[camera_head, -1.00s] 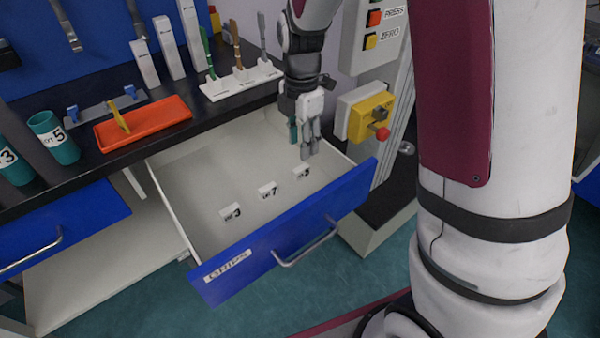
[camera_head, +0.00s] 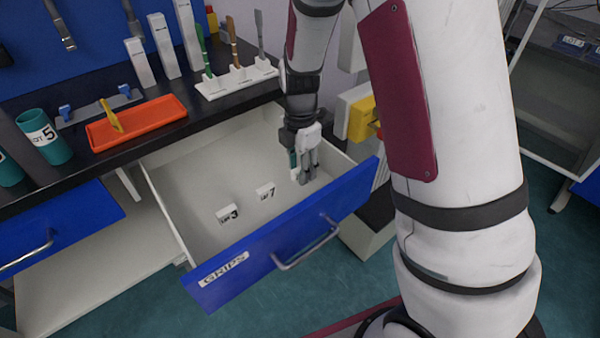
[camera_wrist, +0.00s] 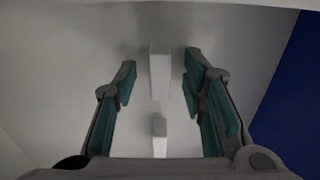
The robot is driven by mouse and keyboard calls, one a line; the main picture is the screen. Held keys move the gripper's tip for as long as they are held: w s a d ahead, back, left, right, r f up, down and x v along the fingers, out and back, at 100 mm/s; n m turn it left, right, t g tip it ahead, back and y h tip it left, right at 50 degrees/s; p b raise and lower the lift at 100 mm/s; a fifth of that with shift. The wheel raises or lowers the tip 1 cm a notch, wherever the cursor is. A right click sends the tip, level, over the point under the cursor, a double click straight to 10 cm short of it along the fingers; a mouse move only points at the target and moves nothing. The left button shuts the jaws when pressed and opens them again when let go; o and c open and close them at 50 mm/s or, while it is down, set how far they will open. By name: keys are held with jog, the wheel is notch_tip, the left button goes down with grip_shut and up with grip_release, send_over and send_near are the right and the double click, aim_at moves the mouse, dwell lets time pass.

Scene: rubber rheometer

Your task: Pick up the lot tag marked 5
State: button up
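My gripper (camera_head: 306,176) reaches down into the open drawer, at its right end, with its fingers low over the drawer floor. In the wrist view its teal-padded fingers (camera_wrist: 160,84) are spread open. A white block (camera_wrist: 159,70) stands between the fingertips with gaps on both sides. A smaller white piece (camera_wrist: 160,132) shows nearer the palm; I cannot tell whether it is part of the same tag. In the head view the tag at my gripper (camera_head: 295,174) is mostly hidden and its number cannot be read now. Tags marked 3 (camera_head: 228,214) and 7 (camera_head: 265,191) stand to its left.
The drawer's blue front (camera_head: 285,240), labelled GRIPS, and its white side walls surround the tags. The bench above holds an orange tray (camera_head: 150,122), a teal cup marked 5 (camera_head: 44,137) and a white rack (camera_head: 236,82) of tools. The drawer's left floor is clear.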

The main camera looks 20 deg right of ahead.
grip_shut()
